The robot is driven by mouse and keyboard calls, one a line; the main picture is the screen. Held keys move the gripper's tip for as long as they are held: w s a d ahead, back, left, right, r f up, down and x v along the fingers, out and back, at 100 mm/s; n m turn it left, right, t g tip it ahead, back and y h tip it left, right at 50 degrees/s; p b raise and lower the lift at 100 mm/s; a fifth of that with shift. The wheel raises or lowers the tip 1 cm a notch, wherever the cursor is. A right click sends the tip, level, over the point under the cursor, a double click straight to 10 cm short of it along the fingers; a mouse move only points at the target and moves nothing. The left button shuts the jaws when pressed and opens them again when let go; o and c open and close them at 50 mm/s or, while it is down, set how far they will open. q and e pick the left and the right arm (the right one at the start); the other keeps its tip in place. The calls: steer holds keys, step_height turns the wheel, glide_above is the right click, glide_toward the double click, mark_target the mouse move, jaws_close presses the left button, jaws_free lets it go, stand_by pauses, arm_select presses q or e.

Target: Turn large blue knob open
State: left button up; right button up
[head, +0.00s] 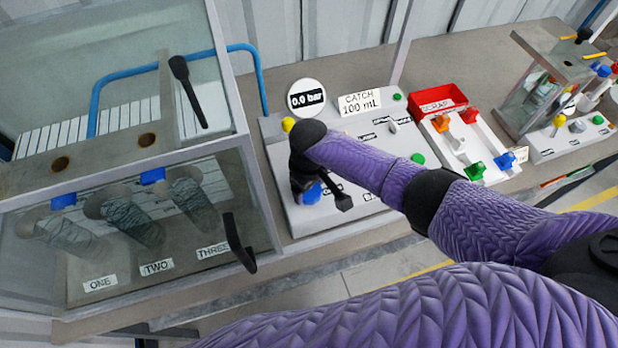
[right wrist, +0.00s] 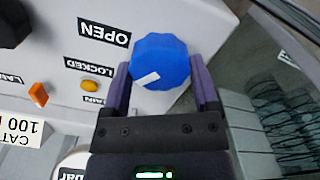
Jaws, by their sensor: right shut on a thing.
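The large blue knob (right wrist: 160,62) sits on the white control panel, with a white mark on its face. In the right wrist view my right gripper (right wrist: 160,90) has a finger on each side of it and is shut on it. The white mark lies slanted, and the OPEN label (right wrist: 103,32) and LOCKED label (right wrist: 89,68) are beside the knob. In the head view only part of the knob (head: 312,193) shows under my right gripper (head: 305,185); my purple arm hides part of the panel. My left gripper is not in view.
A glass case (head: 238,190) with labelled cylinders stands close left of the panel (head: 330,216). A gauge reading 0.0 bar (head: 306,98) and a CATCH 100 mL sign (head: 359,102) stand behind. A red scrap tray (head: 437,101) and coloured valves are to the right.

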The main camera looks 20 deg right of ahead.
steer(key=shift+r+m+p, duration=0.15)
steer(key=shift+m+p, duration=0.35)
steer(key=shift+m, duration=0.5)
steer(key=m+p, duration=0.1)
steer(key=m, duration=0.1)
steer(key=shift+m, duration=0.3)
steer(key=m+p, duration=0.1)
steer(key=m, duration=0.2)
steer(key=shift+p, duration=0.3)
steer(key=shift+m+p, duration=0.3)
steer(key=shift+m, duration=1.4)
steer(key=o, duration=1.1)
